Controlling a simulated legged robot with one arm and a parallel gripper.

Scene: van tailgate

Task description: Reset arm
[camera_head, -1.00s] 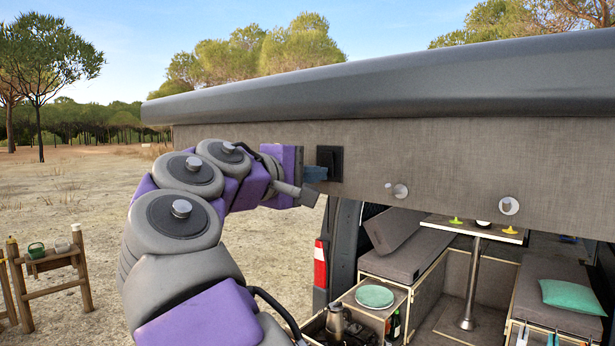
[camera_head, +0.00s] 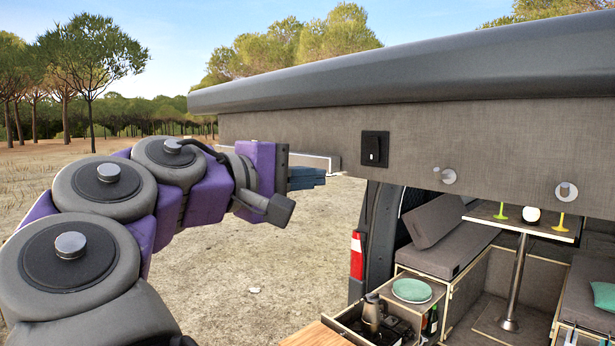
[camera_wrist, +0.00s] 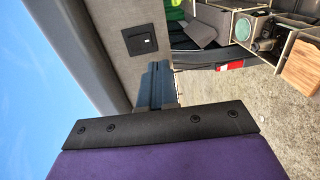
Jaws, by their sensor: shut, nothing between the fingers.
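My purple and grey arm reaches up from the lower left in the head view. My gripper (camera_head: 308,178) has blue-grey fingers that are shut and empty. It points right, level with the lower part of the tailgate panel (camera_head: 290,128), and is apart from the black switch (camera_head: 375,149) on that panel. In the wrist view the shut fingers (camera_wrist: 156,84) point up the picture, and the switch (camera_wrist: 140,40) shows above and to the left of their tips.
The raised tailgate (camera_head: 400,82) overhangs the scene. Below it are a kitchen drawer with a kettle (camera_head: 373,312), a green plate (camera_head: 411,290) and a small table (camera_head: 525,224). A wooden board (camera_head: 315,336) is at the bottom. Open sandy ground (camera_head: 265,262) lies behind my arm.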

